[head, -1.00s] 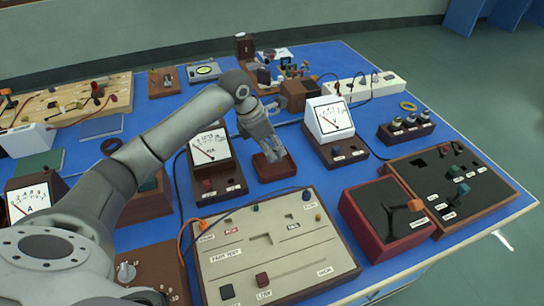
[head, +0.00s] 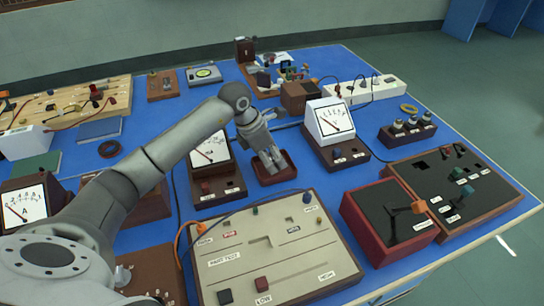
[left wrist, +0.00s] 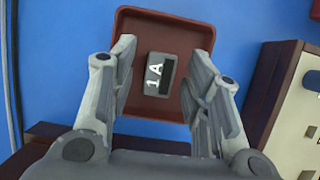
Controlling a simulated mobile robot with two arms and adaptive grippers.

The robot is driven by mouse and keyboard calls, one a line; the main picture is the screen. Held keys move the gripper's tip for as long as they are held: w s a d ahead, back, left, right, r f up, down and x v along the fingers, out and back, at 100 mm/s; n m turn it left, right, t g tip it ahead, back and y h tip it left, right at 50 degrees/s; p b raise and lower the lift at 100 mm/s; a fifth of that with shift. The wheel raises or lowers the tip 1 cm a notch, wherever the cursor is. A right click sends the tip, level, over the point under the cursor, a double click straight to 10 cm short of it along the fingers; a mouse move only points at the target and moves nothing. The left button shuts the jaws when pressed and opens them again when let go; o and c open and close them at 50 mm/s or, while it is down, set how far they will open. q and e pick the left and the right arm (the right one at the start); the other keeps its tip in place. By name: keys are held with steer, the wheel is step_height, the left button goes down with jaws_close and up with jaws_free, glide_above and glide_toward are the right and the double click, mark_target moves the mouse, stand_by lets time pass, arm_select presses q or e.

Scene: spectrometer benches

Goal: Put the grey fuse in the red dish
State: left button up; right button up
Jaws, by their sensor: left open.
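The red dish (head: 276,180) is a shallow square tray on the blue bench, between two meters. In the left wrist view the dish (left wrist: 165,27) fills the upper middle. The grey fuse (left wrist: 152,75), a small block marked "1A" with a dark slot, appears to lie on the dish floor. My left gripper (head: 272,165) points down into the dish. In the left wrist view its fingers (left wrist: 160,72) are open on either side of the fuse, with gaps on both sides. In the head view the fuse cannot be made out. My right gripper is not in view.
Meters stand left (head: 212,150) and right (head: 332,122) of the dish. A beige panel (head: 275,250) with knobs and an orange lead lies in front. A red-framed box (head: 390,222) and a dark switch board (head: 455,190) are at right. Bare blue bench surrounds the dish narrowly.

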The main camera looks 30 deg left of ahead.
arm_select(q)
steer(key=v, duration=1.2)
steer(key=shift+r+b, duration=0.15)
steer(key=shift+b, duration=0.15)
